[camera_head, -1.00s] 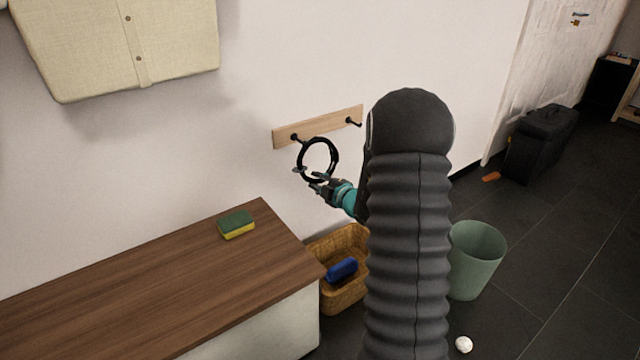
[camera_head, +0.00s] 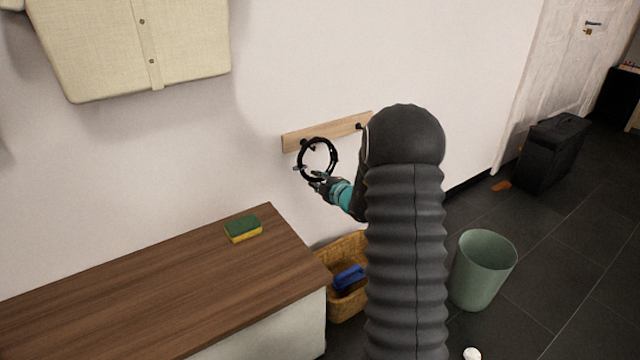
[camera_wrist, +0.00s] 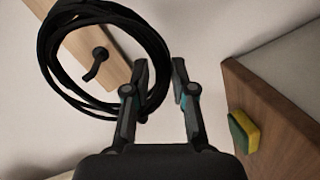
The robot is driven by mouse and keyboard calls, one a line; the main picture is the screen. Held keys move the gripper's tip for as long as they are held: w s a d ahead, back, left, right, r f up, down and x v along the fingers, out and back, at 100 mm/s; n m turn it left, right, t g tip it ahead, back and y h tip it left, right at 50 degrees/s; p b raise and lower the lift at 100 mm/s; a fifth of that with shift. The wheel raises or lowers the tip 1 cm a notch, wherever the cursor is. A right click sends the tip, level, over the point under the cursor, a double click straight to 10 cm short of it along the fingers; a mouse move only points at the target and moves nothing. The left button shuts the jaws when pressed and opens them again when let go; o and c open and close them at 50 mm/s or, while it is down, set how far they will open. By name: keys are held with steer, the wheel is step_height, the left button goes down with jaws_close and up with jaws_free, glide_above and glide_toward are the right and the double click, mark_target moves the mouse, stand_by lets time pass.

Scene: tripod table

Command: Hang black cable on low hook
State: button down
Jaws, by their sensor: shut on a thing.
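The black cable (camera_head: 333,158) is a round coil held upright in front of the wooden hook board (camera_head: 344,126). It also shows at upper left in the wrist view (camera_wrist: 47,62). My gripper (camera_wrist: 160,78) is shut on the coil's near side, with cable between the fingers; it also shows in the head view (camera_head: 312,178). A dark hook (camera_wrist: 97,62) shows through the coil's opening in the wrist view. Whether it passes through the coil or lies behind it, I cannot tell. In the head view, the coil partly overlaps the left hook; the right hook (camera_head: 359,126) is free.
A brown-topped bench (camera_head: 150,285) with a green and yellow sponge (camera_head: 243,229) stands below left. A wicker basket (camera_head: 345,307) with a blue item is beside it. A green bin (camera_head: 483,270) stands right. A beige hanging (camera_head: 140,45) is at upper left.

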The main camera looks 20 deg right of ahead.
steer(key=shift+r+x, duration=0.2)
steer(key=shift+x, duration=1.3)
steer(key=shift+w+a+f+b, duration=0.15)
steer(key=shift+w+f+b, duration=0.25)
steer(key=shift+w+f, duration=0.3)
steer(key=shift+r, duration=0.1)
steer(key=c, duration=0.9)
jaws_free()
